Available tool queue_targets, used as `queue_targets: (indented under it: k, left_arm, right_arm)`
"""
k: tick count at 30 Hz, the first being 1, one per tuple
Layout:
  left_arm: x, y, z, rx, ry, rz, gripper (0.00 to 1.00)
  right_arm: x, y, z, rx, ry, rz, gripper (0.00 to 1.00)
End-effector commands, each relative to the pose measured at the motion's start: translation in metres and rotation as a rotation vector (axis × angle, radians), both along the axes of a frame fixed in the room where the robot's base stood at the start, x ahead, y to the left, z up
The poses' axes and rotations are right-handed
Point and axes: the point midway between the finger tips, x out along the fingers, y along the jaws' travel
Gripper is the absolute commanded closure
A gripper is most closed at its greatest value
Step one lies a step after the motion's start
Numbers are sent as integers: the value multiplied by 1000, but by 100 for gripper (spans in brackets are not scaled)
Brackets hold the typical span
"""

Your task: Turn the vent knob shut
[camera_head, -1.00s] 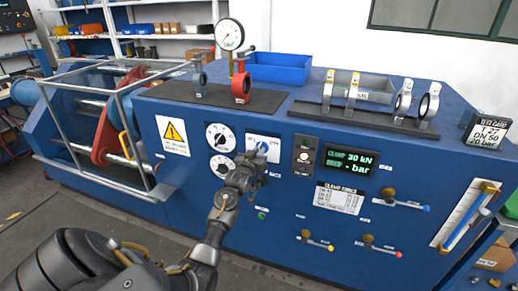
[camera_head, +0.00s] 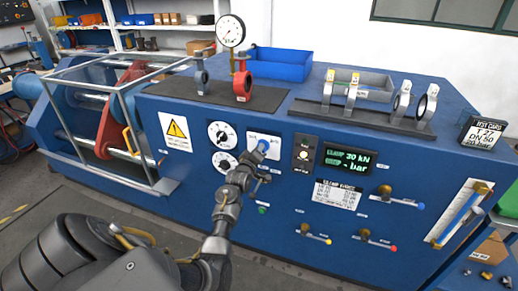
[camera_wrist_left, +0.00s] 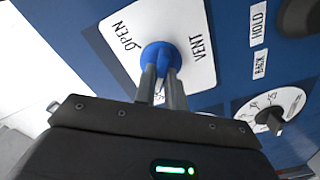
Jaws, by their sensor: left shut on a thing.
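The blue vent knob (camera_wrist_left: 160,56) sits on a white plate (camera_wrist_left: 125,45) marked OPEN and VENT in the left wrist view. My left gripper (camera_wrist_left: 161,75) is shut on the knob, with its two fingers on the knob's near side. In the head view the knob (camera_head: 263,145) shows on the blue front panel, just above my left gripper (camera_head: 254,163). The lower part of the plate is hidden behind the fingers. My right gripper is not in view.
Two white dials, upper (camera_head: 221,134) and lower (camera_head: 224,162), sit left of the knob, close to my left arm. Several coloured-tip levers, one blue-tipped (camera_head: 402,199), stick out lower down.

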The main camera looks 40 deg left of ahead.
Motion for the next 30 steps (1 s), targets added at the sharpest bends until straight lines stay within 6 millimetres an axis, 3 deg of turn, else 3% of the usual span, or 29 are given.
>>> queue_targets:
  k: [10,24,25,30]
  left_arm:
    - [0,1,1,-100,-37,1,100]
    - [0,1,1,-113,-41,1,100]
    - [0,1,1,-112,-42,0,87]
    - [0,1,0,-112,-41,0,66]
  right_arm:
    - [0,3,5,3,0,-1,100]
    - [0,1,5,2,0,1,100]
    - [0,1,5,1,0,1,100]
    - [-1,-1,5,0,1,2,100]
